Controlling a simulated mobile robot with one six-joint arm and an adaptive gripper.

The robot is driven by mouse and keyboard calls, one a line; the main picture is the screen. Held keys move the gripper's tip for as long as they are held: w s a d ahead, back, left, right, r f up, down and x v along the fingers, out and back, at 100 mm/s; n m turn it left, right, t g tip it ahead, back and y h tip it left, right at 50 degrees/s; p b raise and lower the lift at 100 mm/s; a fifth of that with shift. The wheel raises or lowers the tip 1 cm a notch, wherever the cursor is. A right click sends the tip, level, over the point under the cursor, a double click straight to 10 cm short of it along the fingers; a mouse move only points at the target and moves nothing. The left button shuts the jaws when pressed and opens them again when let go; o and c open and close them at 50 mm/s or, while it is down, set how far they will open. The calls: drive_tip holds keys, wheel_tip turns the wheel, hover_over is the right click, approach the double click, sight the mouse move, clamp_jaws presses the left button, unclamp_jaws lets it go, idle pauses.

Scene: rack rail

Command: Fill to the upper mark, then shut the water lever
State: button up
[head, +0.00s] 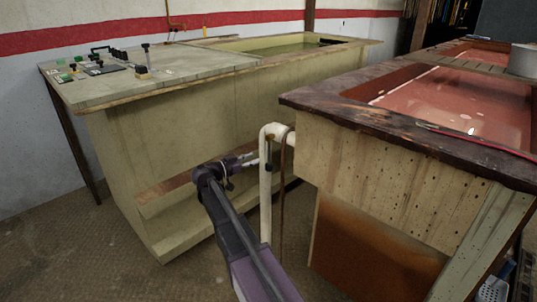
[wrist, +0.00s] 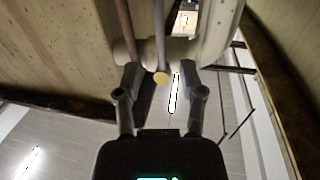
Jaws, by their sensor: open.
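My gripper (head: 254,163) is open in the gap between the two tanks, close to a white pipe (head: 265,205). In the wrist view its two fingers (wrist: 163,76) stand apart. The right tank (head: 310,107) has a dark rim and holds reddish liquid (head: 460,100). The back tank (head: 370,42) holds greenish liquid. I cannot make out any level mark in either tank.
A thin brown pipe (head: 283,175) hangs beside the white pipe, and also shows in the wrist view (wrist: 124,25). A control panel with buttons and levers (head: 95,68) is on the left worktop. A red stick (head: 480,143) lies on the right tank's rim. The floor at left (head: 60,240) is clear.

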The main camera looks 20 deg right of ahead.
sight(269, 164)
drive_tip(key=shift+w+d, duration=0.2)
drive_tip(key=shift+d, duration=1.05)
drive_tip(key=shift+w+d, duration=0.2)
drive_tip(key=shift+d, duration=1.05)
drive_tip(key=shift+w+d, duration=0.2)
drive_tip(key=shift+d, duration=1.05)
clamp_jaws()
